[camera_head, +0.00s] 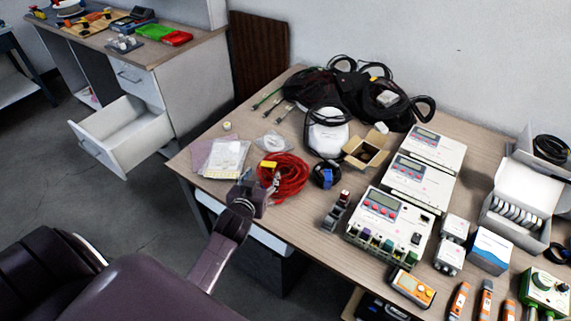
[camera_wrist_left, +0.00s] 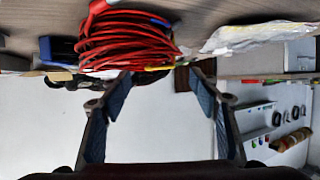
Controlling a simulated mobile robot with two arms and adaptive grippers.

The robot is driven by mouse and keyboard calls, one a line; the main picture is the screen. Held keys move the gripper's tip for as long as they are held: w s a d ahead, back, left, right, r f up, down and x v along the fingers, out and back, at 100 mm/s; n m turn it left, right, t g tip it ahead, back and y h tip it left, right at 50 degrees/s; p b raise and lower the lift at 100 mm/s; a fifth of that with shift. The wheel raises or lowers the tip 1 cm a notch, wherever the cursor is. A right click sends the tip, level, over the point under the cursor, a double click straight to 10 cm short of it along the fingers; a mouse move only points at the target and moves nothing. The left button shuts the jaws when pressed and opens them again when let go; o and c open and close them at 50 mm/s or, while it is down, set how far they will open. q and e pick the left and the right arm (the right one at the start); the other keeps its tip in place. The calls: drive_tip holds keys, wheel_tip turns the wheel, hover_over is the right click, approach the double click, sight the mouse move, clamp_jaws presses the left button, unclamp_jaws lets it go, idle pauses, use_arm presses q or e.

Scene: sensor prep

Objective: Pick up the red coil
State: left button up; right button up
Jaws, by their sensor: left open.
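The red coil (camera_head: 288,179) of cable lies on the wooden table (camera_head: 300,228) near its front left corner, with a yellow tag on its left side. My left gripper (camera_head: 262,189) is at the near side of the coil, low by the table's front edge. In the left wrist view the picture is upside down, and the coil (camera_wrist_left: 125,42) shows near the tips of my left gripper (camera_wrist_left: 162,82). Its fingers are spread with nothing held between them. Whether a finger touches the coil cannot be told. My right gripper is not in view.
Plastic bags (camera_head: 222,158) lie left of the coil, and a small black-and-blue coil (camera_head: 325,175) lies right of it. A white device (camera_head: 328,132) and an open cardboard box (camera_head: 366,152) stand behind. Meters (camera_head: 390,220) fill the right side. A drawer (camera_head: 120,130) stands open at left.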

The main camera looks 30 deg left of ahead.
sight(268, 164)
use_arm(q)
drive_tip(key=shift+w+a+f, duration=0.1)
drive_tip(key=shift+w, duration=0.35)
drive_tip(key=shift+w+a, duration=0.15)
drive_tip(key=shift+w, duration=0.25)
drive_tip(key=shift+x, duration=0.95)
drive_tip(key=x, duration=0.3)
drive_tip(key=shift+w+f, duration=0.1)
drive_tip(key=shift+w, duration=0.05)
drive_tip(key=shift+w+a+f, duration=0.15)
drive_tip(key=shift+w, duration=0.2)
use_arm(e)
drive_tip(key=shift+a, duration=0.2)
use_arm(q)
drive_tip(key=shift+c, duration=0.4)
clamp_jaws()
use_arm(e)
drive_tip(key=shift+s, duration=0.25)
